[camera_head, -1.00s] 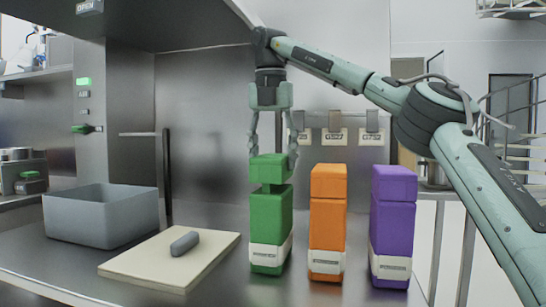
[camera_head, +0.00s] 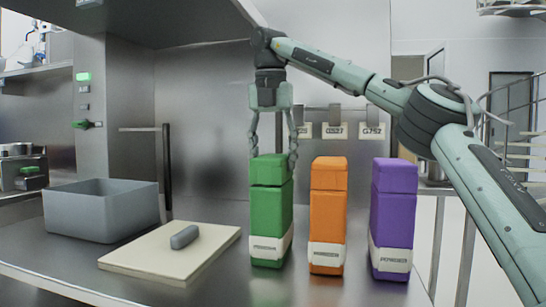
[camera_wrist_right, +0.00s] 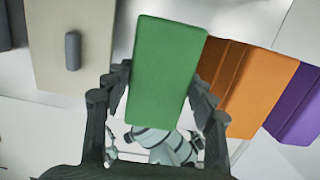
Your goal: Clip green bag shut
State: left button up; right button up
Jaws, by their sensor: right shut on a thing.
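The green bag (camera_head: 266,225) stands upright on the steel counter, with a white label low on its front. Its separate green top piece (camera_head: 268,170) sits level on the body, with only a thin seam between them. My right gripper (camera_head: 271,155) comes down from above, its fingers on either side of this top piece and shut on it. In the right wrist view the green top (camera_wrist_right: 165,70) fills the space between the fingers (camera_wrist_right: 160,90). My left gripper is not in view.
An orange bag (camera_head: 327,215) and a purple bag (camera_head: 393,215) stand close on the right. On the left are a grey bin (camera_head: 90,215) and a pale board (camera_head: 150,262) bearing a small grey object (camera_head: 184,237). Labelled hooks (camera_head: 335,130) hang behind.

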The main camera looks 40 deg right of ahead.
dwell(0.6)
jog(key=o, duration=1.7)
jog(key=shift+r+p, duration=3.45)
jog(key=shift+p, duration=0.6)
